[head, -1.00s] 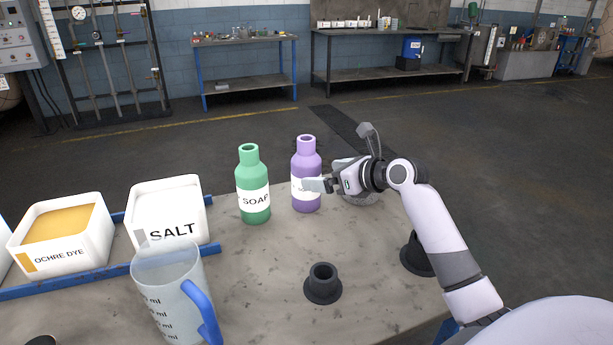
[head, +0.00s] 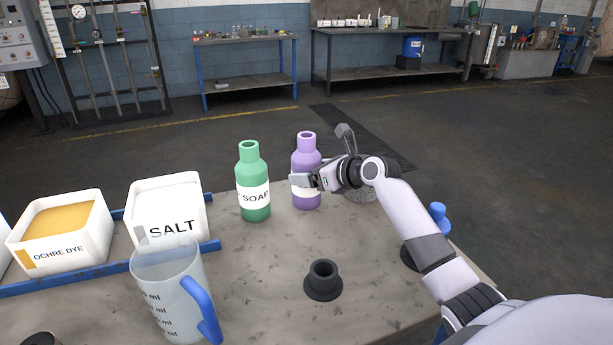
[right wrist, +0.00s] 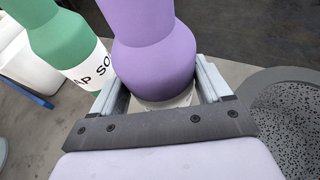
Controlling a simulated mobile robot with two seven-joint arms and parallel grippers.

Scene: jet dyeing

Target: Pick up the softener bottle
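The purple softener bottle (head: 306,162) stands upright on the table, right of the green soap bottle (head: 253,175). Its white label is mostly hidden by my right gripper (head: 304,182). In the right wrist view the softener bottle (right wrist: 152,60) stands between the two fingers of my right gripper (right wrist: 162,85). The fingers are on either side of it, with narrow gaps seeming to show at its label, so the gripper looks open around it. The soap bottle (right wrist: 52,45) is just left of the left finger in that view. My left gripper is not in view.
A white salt bin (head: 168,215) and an ochre dye bin (head: 62,245) stand at the left by a blue rail. A clear measuring jug (head: 170,290) with a blue handle is in front. A black ring holder (head: 323,283) stands mid-table. A blue-topped object (head: 438,215) is behind my right arm.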

